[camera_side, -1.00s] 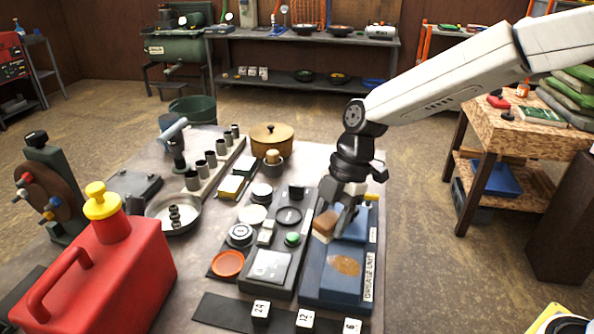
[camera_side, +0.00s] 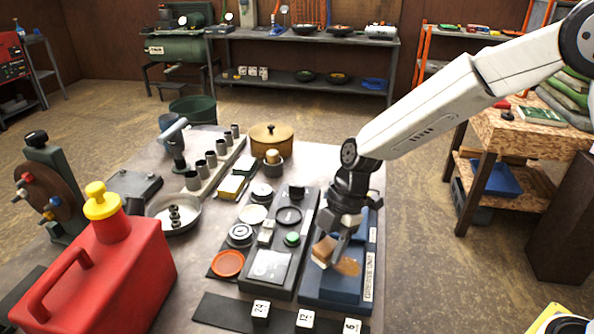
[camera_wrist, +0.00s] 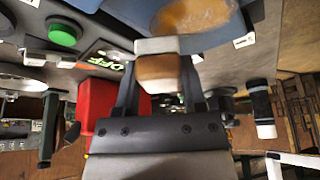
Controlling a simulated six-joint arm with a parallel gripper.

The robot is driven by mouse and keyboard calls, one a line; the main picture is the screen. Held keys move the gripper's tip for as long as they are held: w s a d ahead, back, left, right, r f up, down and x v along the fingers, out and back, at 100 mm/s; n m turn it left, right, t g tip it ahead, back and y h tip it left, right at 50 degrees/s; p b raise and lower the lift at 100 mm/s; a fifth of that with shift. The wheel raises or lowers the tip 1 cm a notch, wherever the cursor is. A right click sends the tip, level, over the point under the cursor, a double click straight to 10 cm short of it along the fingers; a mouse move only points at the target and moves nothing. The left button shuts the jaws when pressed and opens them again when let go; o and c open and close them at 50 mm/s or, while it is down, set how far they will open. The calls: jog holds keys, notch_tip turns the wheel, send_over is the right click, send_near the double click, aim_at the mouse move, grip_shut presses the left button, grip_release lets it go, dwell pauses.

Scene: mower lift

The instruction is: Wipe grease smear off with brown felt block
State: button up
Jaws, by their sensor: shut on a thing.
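My gripper (camera_side: 337,243) is shut on the brown felt block (camera_side: 322,252), which has a pale lower layer. The block also shows between the fingers in the wrist view (camera_wrist: 158,70). The grease smear (camera_side: 348,266) is a tan-brown oval patch on the blue unit (camera_side: 325,290) with a label on its right side. The block is at the left edge of the smear in the side view, and my gripper covers part of the unit behind it. In the wrist view the smear (camera_wrist: 190,14) lies just beyond the block. I cannot tell whether the block touches the surface.
A dark grey panel with a green button (camera_side: 292,239) stands just left of the blue unit. Numbered cubes (camera_side: 305,319) lie in front on a dark strip. A red jug (camera_side: 105,275) stands at the left. A brown pot (camera_side: 272,140) is farther back.

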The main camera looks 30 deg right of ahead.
jog(key=shift+f, duration=0.75)
jog(key=shift+s+d, duration=0.25)
jog(key=shift+d, duration=0.05)
grip_shut()
jog(key=shift+s+d, duration=2.4)
jog(key=shift+s, duration=0.05)
jog(key=shift+w+a, duration=2.45)
jog(key=shift+a, duration=0.05)
jog(key=shift+w+a+r, duration=0.15)
jog(key=shift+r, duration=0.5)
jog(key=shift+w+a+r, duration=0.1)
jog(key=shift+r, duration=3.35)
